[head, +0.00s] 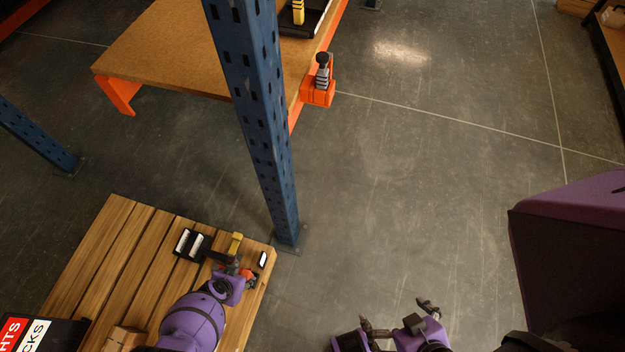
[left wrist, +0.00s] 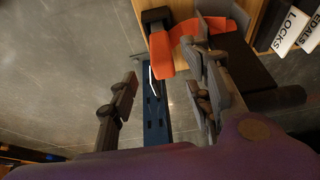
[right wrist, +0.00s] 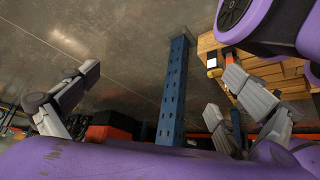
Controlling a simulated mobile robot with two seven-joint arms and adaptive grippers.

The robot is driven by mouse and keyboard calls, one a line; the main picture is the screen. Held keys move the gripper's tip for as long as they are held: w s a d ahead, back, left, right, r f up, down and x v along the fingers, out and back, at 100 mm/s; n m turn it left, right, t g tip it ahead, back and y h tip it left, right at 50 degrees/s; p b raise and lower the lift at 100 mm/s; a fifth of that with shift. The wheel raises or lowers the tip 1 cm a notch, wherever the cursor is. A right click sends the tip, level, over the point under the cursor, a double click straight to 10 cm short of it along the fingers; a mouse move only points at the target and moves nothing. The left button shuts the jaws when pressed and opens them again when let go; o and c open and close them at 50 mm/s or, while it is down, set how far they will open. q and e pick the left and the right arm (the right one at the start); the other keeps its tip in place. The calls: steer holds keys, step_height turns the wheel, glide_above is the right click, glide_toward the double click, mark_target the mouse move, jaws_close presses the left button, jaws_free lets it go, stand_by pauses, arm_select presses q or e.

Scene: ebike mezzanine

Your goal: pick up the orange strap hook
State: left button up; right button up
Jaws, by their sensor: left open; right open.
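The orange strap hook (left wrist: 162,56) shows in the left wrist view as a curved orange piece with a dark block beside its upper left end. It lies by the pallet's edge, and its right part is behind a finger of my left gripper. In the head view only a small orange bit of it (head: 250,275) shows beside my left gripper (head: 238,268). My left gripper is open (left wrist: 160,95), its fingers wide apart; I cannot tell whether one touches the hook. My right gripper (head: 399,316) is open and empty above the floor; its spread fingers show in the right wrist view (right wrist: 150,92).
The wooden pallet (head: 103,234) carries black items with white labels (head: 187,243), a yellow piece (head: 236,243) and a sign box (head: 65,335). A blue post (head: 262,130) stands at its corner. A table (head: 160,50) with an orange holder (head: 318,95) is behind. Open floor lies right.

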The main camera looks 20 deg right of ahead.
mark_target(246, 275)
arm_select(q)
steer(key=b+x, duration=0.1)
steer(key=x, duration=0.1)
steer(key=b+x, duration=0.4)
steer(key=shift+s+a+f, duration=0.1)
steer(key=shift+s+a, duration=0.15)
steer(key=shift+a, duration=0.15)
steer(key=shift+w+d+f+b, duration=0.1)
steer(key=shift+w+f+b, duration=0.15)
steer(key=shift+b, duration=0.1)
steer(key=shift+w, duration=0.1)
jaws_close()
